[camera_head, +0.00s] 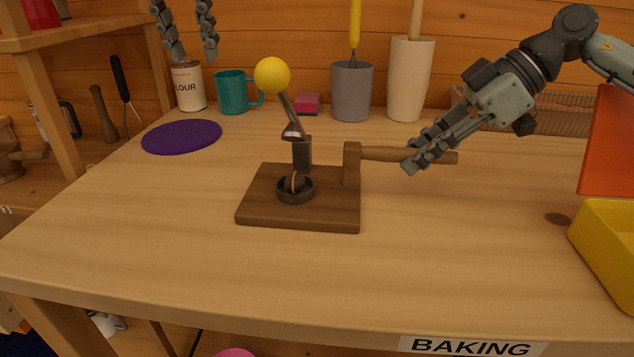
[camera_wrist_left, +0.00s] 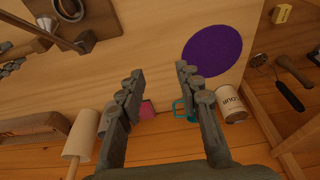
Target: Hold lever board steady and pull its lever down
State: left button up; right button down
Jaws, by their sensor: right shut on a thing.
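The lever board (camera_head: 300,215) is a dark brown wooden base lying flat on the table. Its lever (camera_head: 288,105) stands raised and tilted, with a yellow ball knob (camera_head: 272,75) at the top. A round dark ring with a small piece inside (camera_head: 296,187) sits on the base below the lever. A wooden side handle (camera_head: 385,153) runs right from a post on the board. My right gripper (camera_head: 412,157) is shut on this handle. My left gripper (camera_head: 184,50) is open and empty, above the back left of the table; its spread fingers show in the left wrist view (camera_wrist_left: 158,75).
A purple disc (camera_head: 182,136), a flour tin (camera_head: 188,87), a teal mug (camera_head: 232,92), a pink sponge-like block (camera_head: 307,103) and grey and cream holders (camera_head: 352,92) stand at the back. A yellow bin (camera_head: 606,245) is at right. The front of the table is clear.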

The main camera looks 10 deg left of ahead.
pick_arm(q)
jog(key=shift+o, duration=1.2)
jog(key=shift+r, duration=0.1)
jog(key=v, duration=0.7)
